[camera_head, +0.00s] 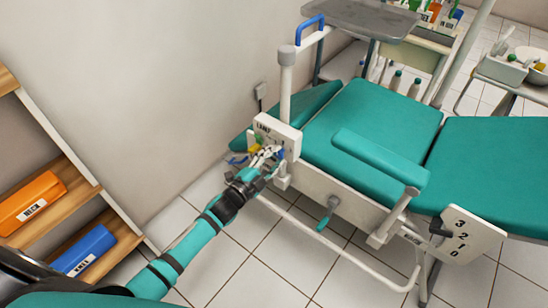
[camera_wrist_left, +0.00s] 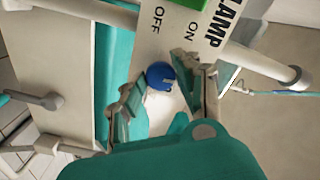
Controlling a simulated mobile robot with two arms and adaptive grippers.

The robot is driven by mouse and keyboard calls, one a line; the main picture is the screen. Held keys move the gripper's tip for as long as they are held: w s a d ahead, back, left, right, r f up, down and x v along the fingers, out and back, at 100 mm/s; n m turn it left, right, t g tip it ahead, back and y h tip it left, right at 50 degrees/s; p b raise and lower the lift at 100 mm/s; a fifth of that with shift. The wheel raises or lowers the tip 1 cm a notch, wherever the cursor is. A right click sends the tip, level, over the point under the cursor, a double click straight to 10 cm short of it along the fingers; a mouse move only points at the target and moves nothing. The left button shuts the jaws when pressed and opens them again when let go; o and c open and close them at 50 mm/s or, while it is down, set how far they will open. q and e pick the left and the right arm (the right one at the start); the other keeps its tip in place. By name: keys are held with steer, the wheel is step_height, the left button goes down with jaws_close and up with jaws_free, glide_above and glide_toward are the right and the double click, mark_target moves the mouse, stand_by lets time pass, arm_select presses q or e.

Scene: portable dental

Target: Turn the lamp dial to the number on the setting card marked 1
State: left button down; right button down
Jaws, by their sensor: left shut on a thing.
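The white lamp panel (camera_head: 278,132) is on the side of the green dental chair, low by the wall. In the left wrist view the panel (camera_wrist_left: 175,38) reads LAMP, OFF and ON, with a green part at its top edge. A round blue knob (camera_wrist_left: 159,76) with a dark mark sits on it. My left gripper (camera_head: 264,156) is at the panel; in its wrist view the fingers (camera_wrist_left: 172,77) are on either side of the knob, shut on it. No setting card marked 1 can be made out. My right gripper is not in view.
A white plate (camera_head: 466,238) with numbers 3, 2, 1, 0 and a black lever is on the chair's right. An orange box (camera_head: 30,203) and a blue box (camera_head: 83,250) lie on wooden shelves at left. A grey tray (camera_head: 362,17) stands above the chair.

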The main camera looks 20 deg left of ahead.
arm_select(q)
steer(key=shift+m, duration=0.3)
stand_by(0.4)
steer(key=c, duration=1)
jaws_free()
steer(key=shift+o, duration=0.2)
steer(key=shift+s+a, duration=0.1)
steer(key=shift+s, duration=0.1)
steer(key=v, duration=1.1)
steer(key=shift+s, duration=0.35)
